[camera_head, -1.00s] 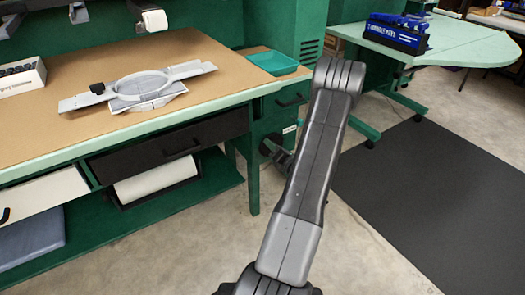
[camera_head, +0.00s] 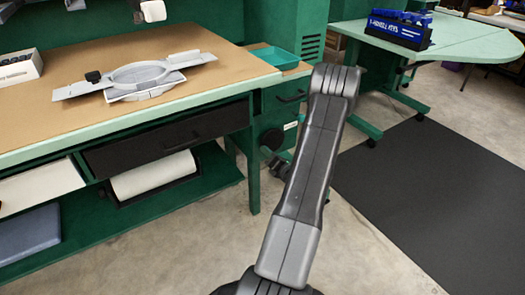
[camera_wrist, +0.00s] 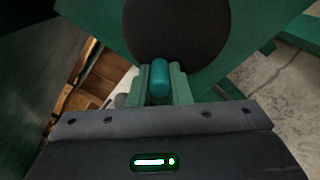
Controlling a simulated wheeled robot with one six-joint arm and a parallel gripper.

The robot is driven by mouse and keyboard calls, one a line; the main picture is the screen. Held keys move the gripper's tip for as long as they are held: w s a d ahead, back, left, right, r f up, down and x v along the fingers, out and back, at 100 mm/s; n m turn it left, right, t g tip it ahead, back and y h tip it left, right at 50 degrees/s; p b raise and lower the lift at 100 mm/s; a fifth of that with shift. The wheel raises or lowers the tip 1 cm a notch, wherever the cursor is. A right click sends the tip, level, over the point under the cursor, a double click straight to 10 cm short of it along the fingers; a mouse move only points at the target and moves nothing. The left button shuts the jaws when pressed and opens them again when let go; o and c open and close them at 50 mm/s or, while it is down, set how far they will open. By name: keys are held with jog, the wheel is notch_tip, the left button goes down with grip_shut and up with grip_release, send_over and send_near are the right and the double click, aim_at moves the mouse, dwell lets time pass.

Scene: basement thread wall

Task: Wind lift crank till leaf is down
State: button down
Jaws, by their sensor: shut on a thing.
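The crank shows in the wrist view as a dark round disc (camera_wrist: 178,28) with a teal knob (camera_wrist: 160,78) standing out from it. My gripper (camera_wrist: 160,90) is shut on the knob, one green finger on each side. In the head view the crank disc (camera_head: 271,140) is on the green cabinet at the bench's right end, partly hidden by my arm. My gripper (camera_head: 279,165) is low beside it there. A mint-green top with a rounded end (camera_head: 465,45) looks level at the upper right; I cannot tell whether it is the leaf.
The bench (camera_head: 215,88) carries a grey ring-shaped fixture (camera_head: 140,76) and a white box (camera_head: 18,70). A teal tray (camera_head: 275,58) sits at its right end. A blue key rack (camera_head: 398,28) stands on the mint-green top. A dark mat (camera_head: 440,190) covers the floor to the right.

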aim_at(279, 144)
jog(key=shift+w+d+r, duration=0.15)
jog(key=shift+w+d, duration=0.1)
jog(key=shift+w+d+f+b, duration=0.4)
jog(key=shift+w+d+f, duration=0.05)
jog(key=shift+d+f, duration=0.2)
jog(key=shift+w+d+f+b, duration=0.4)
jog(key=shift+d+f, duration=0.2)
jog(key=shift+d+r, duration=0.1)
jog(key=shift+w+d+r+p, duration=0.25)
jog(key=shift+w+d+r, duration=0.1)
jog(key=shift+w+d, duration=0.3)
jog(key=shift+w+d+r+p, duration=0.3)
jog(key=shift+w+d, duration=0.15)
jog(key=shift+d, duration=0.3)
jog(key=c, duration=1.3)
grip_release()
jog(key=shift+s+a+f, duration=0.1)
jog(key=shift+a, duration=0.05)
jog(key=shift+f, duration=0.1)
